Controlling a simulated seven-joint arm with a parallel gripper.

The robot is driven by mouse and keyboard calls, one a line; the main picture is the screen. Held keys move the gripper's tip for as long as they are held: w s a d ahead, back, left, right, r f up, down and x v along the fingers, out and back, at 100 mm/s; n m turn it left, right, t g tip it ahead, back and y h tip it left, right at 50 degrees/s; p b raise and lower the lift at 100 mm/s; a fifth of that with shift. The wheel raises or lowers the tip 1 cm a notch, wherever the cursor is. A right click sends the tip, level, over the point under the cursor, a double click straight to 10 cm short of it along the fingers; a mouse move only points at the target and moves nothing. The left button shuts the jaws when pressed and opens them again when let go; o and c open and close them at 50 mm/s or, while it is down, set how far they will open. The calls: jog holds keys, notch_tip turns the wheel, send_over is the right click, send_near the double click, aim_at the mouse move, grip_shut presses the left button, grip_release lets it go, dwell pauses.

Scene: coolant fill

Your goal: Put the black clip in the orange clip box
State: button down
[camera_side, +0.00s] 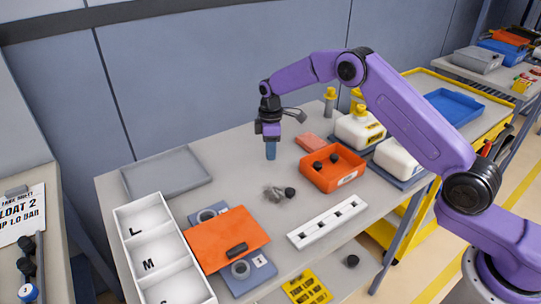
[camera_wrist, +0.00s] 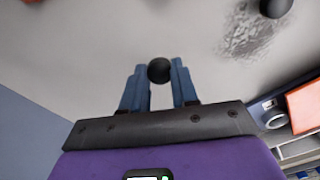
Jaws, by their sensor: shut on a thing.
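The orange clip box (camera_side: 347,179) stands right of the middle of the table, with small dark round pieces (camera_side: 318,166) inside. My gripper (camera_side: 270,156) hangs above the table to the left of the box, pointing down. In the wrist view its blue fingers (camera_wrist: 159,88) are shut on a small round black piece, which I take to be the black clip (camera_wrist: 159,70), at the fingertips. The held clip cannot be made out in the side view.
Another black round piece (camera_side: 291,193) lies beside a grey smudge. An orange board (camera_side: 215,235) with a black cylinder, a white slotted strip (camera_side: 327,220), a white tray (camera_side: 150,225) marked L and M, a pink block (camera_side: 311,140) and white jugs (camera_side: 358,130) stand around.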

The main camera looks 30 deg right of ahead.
jog(key=s+d+r, duration=0.2)
jog(key=s+r, duration=0.8)
jog(key=s, duration=0.3)
jog(key=s+d+m, duration=0.9)
jog(key=s+d, duration=0.4)
jog(key=s, duration=0.3)
jog(key=w+f, duration=0.2)
jog(key=w, duration=0.2)
jog(key=w+d+f, duration=0.1)
jog(key=w+f, duration=0.2)
jog(key=w, duration=0.1)
jog(key=w+d+f, duration=0.1)
jog(key=w+f, duration=0.2)
jog(key=w, duration=0.1)
jog(key=shift+w+d, duration=0.15)
jog(key=shift+d, duration=0.05)
jog(key=shift+w+f, duration=0.25)
jog(key=shift+f, duration=0.1)
jog(key=shift+w+f, duration=0.2)
jog(key=shift+f, duration=1.55)
jog(key=shift+f, duration=0.15)
